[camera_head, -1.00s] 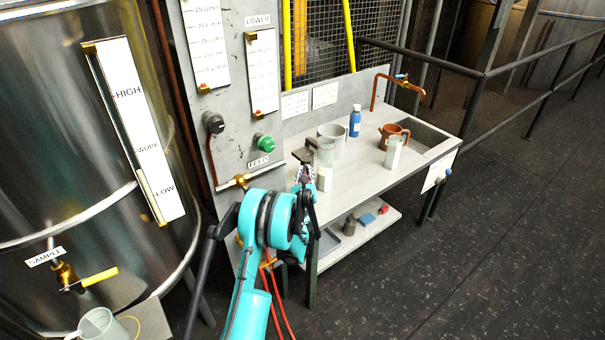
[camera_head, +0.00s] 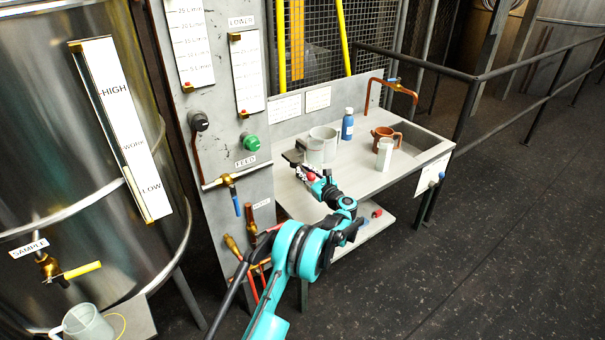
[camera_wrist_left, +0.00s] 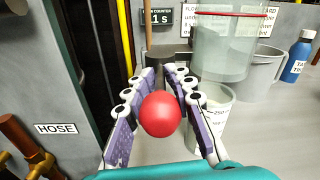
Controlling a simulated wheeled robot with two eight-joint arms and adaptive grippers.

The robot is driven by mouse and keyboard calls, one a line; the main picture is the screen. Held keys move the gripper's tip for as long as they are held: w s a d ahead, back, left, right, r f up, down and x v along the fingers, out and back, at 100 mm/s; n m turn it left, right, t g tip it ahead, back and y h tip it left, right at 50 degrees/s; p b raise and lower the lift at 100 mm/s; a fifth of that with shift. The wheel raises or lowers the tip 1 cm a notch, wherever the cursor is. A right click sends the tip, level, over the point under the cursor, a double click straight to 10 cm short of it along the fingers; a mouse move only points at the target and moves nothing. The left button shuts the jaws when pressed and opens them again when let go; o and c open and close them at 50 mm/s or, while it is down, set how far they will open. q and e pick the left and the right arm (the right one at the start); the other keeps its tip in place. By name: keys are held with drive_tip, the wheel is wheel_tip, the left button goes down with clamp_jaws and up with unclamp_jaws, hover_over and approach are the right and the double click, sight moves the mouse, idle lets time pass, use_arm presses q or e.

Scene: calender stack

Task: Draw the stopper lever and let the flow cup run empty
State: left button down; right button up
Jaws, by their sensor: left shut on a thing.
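The flow cup (camera_wrist_left: 235,45), clear with a red line near its rim, hangs at the top of the left wrist view. In the head view it (camera_head: 314,151) shows small at the bench's left end. A clear beaker (camera_wrist_left: 213,108) stands below it, partly hidden by a finger. The stopper lever's red ball knob (camera_wrist_left: 160,114) sits between the fingers of my left gripper (camera_wrist_left: 158,105), which is shut on it; it also shows in the head view (camera_head: 311,177). The lever's rod is hidden. My right gripper is out of view.
A grey jug (camera_head: 327,137), a blue bottle (camera_head: 348,124), a brown mug (camera_head: 385,137) and a pale container (camera_head: 384,155) stand on the bench (camera_head: 366,180). A valve panel (camera_head: 215,150) rises left of it. The floor to the right is clear.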

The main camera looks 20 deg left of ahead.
use_arm(q)
drive_tip(key=shift+w+d+n+g+y, duration=0.15)
drive_tip(key=shift+n+g+y, duration=0.15)
drive_tip(key=shift+g, duration=0.3)
drive_tip(key=c, duration=1.3)
unclamp_jaws()
drive_tip(key=shift+o, duration=0.2)
drive_tip(key=v, duration=1.2)
